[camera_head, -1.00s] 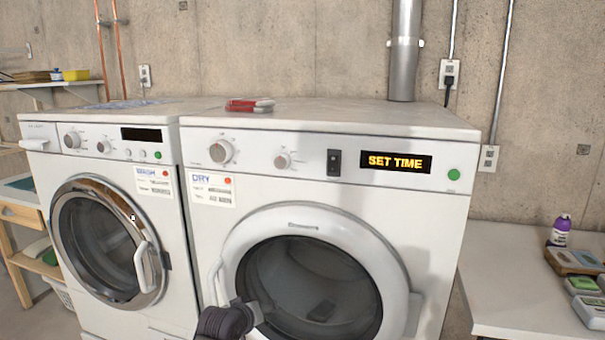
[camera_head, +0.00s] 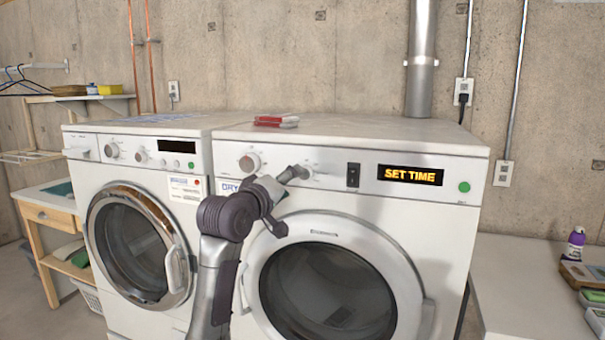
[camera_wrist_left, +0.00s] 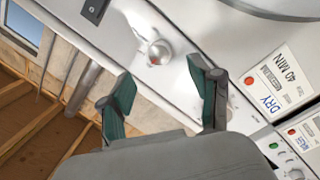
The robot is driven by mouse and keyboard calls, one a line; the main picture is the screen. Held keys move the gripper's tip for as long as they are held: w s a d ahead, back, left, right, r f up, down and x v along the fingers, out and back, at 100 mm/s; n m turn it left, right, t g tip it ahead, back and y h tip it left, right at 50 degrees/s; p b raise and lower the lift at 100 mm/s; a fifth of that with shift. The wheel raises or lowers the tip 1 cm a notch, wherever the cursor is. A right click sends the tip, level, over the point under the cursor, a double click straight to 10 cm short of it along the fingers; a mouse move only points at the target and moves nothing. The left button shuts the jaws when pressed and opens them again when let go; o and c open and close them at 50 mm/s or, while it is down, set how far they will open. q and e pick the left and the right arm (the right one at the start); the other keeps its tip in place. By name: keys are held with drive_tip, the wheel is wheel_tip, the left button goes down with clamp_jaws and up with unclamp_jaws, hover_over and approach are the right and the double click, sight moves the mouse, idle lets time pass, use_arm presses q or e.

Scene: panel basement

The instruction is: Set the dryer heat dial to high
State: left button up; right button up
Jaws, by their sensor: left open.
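The dryer (camera_head: 450,215) is the right machine, with a large dial (camera_head: 250,161) at the left of its panel. A smaller dial sits between that one and a dark rocker switch (camera_head: 353,175); in the head view my gripper largely hides it. Labels are too small to tell which is heat. My left gripper (camera_head: 298,173) is in front of the panel at the smaller dial. In the left wrist view the open gripper (camera_wrist_left: 160,66) is empty, with the smaller dial (camera_wrist_left: 157,50) just beyond and between its fingertips. Contact cannot be told. My right gripper is not in view.
The dryer display (camera_head: 410,174) reads SET TIME, with a green button (camera_head: 464,187) beside it. The round dryer door (camera_head: 335,285) is shut below the panel. A washer (camera_head: 140,215) stands to the left. A red-and-white item (camera_head: 277,121) lies on the dryer top.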

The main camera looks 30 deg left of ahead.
sight(304, 175)
use_arm(q)
drive_tip(key=w, duration=0.4)
drive_tip(key=w+p, duration=0.1)
drive_tip(key=w, duration=0.1)
drive_tip(key=shift+w+a, duration=0.3)
drive_tip(key=shift+a, duration=0.1)
drive_tip(key=c, duration=1.1)
drive_tip(key=shift+c, duration=0.2)
